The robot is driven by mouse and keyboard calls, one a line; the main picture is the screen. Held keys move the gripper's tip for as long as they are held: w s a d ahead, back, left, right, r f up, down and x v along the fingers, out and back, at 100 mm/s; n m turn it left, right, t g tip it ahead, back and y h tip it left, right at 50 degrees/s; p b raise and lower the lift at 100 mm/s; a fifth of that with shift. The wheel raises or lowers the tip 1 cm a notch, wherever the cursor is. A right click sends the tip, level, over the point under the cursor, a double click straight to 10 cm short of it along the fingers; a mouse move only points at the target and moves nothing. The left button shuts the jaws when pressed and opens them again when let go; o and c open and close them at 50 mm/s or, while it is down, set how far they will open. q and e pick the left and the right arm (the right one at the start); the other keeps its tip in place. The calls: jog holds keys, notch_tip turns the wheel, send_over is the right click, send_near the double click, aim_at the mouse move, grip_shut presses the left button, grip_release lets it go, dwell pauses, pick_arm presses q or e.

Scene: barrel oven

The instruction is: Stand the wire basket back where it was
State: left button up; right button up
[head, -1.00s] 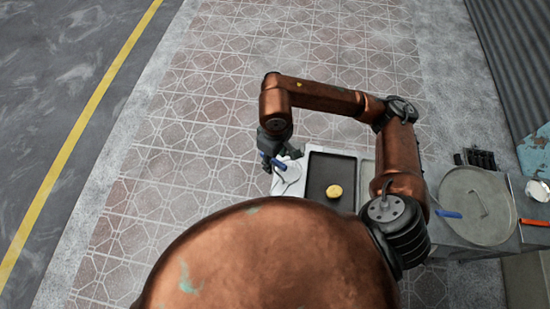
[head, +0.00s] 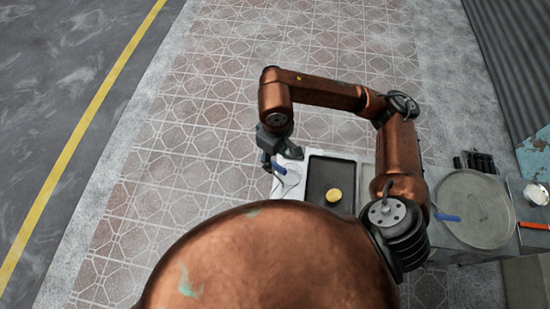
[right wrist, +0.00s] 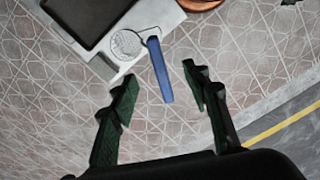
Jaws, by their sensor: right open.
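The wire basket (right wrist: 128,43) is a round mesh with a blue handle (right wrist: 160,70). It lies on the pale end of the counter beside the black tray, and its handle sticks out past the edge. In the head view the blue handle (head: 278,168) shows just below my right gripper (head: 287,155). In the right wrist view my right gripper (right wrist: 160,76) is open, its fingers on either side of the handle's line with gaps to both. Whether the handle lies at fingertip depth is unclear. My left gripper is not in view.
A black tray (head: 318,173) holds a round yellow piece (head: 334,194). To the right are a large round grey pan or lid (head: 480,220) with a blue-handled thing, a white bowl (head: 537,193) and an orange handle (head: 535,225). The tiled floor to the left is clear.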

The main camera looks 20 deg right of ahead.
jog(key=shift+r+p, duration=0.6)
jog(key=shift+r, duration=1.95)
